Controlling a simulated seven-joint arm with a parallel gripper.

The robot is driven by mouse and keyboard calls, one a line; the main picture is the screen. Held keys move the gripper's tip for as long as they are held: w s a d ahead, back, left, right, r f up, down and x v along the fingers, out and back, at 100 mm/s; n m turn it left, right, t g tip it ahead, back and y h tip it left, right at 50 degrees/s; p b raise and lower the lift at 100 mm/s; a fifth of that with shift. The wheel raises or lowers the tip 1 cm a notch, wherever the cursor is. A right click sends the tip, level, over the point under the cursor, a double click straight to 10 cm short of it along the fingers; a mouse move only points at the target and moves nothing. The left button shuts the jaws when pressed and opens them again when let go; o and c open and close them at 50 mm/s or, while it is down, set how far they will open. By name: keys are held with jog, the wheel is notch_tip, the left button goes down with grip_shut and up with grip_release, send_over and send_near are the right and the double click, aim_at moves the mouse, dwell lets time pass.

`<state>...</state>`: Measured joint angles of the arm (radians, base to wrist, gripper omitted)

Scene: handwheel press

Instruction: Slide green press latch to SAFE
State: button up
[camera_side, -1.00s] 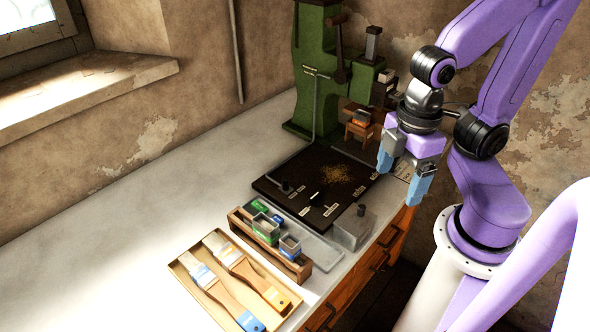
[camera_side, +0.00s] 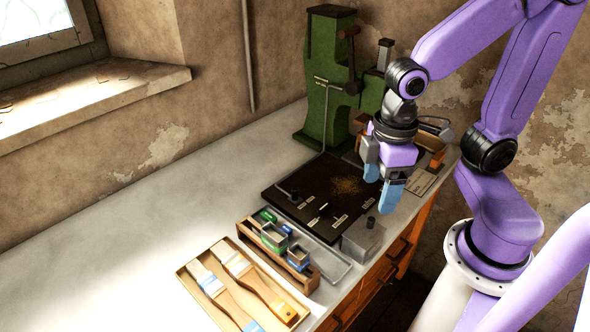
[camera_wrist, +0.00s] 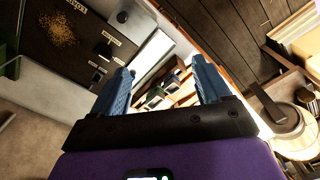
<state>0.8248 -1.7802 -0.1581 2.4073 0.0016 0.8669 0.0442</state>
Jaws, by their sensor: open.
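The green press (camera_side: 327,95) stands upright against the back wall in the side view. A dark board (camera_side: 285,182) lies before it, with pale labels, a black knob (camera_side: 294,193) and tan shavings (camera_side: 346,186). The board also shows in the wrist view (camera_wrist: 60,62), at the upper left. I cannot tell which part is the green latch. My gripper (camera_side: 381,184) is open and empty, pointing down above the board's right edge, apart from the press. Both blue fingers also show in the wrist view (camera_wrist: 160,72), with nothing held between them.
A grey metal block (camera_side: 361,241) with a black knob stands at the bench's front edge. A wooden rack (camera_side: 303,279) holds small containers, and a tray (camera_side: 190,279) holds brushes. The bench (camera_side: 130,240) is bare to the left. Wooden drawers lie below its edge.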

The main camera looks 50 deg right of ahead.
jog(key=w+f+m, duration=0.2)
jog(key=w+m, duration=0.1)
jog(key=w, duration=0.4)
jog(key=w+f+m, duration=0.3)
jog(key=w, duration=0.4)
jog(key=m, duration=0.4)
send_over(295, 189)
notch_tip(295, 189, down, 6)
jog(key=shift+s+r, duration=0.1)
jog(key=shift+d+f, duration=0.1)
jog(key=shift+f, duration=0.45)
notch_tip(295, 189, down, 9)
jog(key=c, duration=1.4)
